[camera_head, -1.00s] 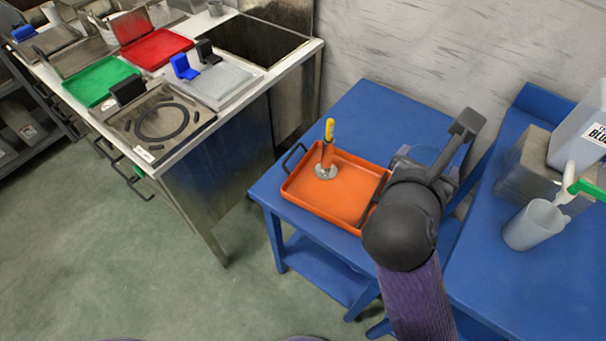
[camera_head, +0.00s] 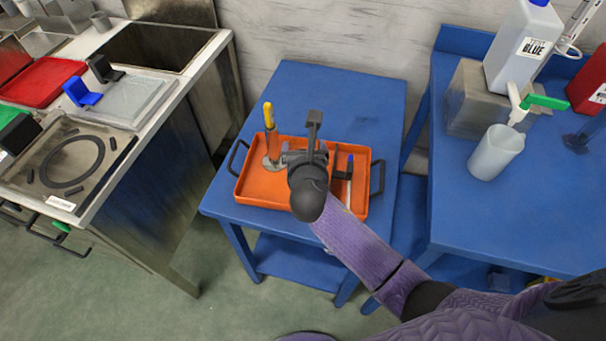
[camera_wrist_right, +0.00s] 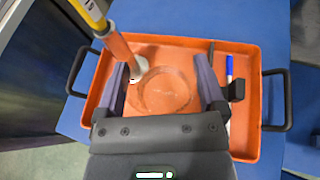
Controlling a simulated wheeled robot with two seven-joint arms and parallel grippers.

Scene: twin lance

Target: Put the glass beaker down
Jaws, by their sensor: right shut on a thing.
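The glass beaker (camera_wrist_right: 166,92) is clear and shows as a faint round outline between the two fingers of my right gripper (camera_wrist_right: 163,84) in the right wrist view. The fingers are shut on it. In the head view my right gripper (camera_head: 305,152) is over the orange tray (camera_head: 250,186) and hides most of the beaker. I cannot tell whether the beaker's bottom touches the tray. My left gripper is not in view.
A yellow-topped orange tool (camera_head: 270,135) stands upright on a round metal foot in the tray, left of the gripper. A blue-capped marker (camera_head: 349,180) lies at the tray's right. Blue table (camera_head: 340,95) is clear behind the tray. A whitish cup (camera_head: 495,153) stands on the right table.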

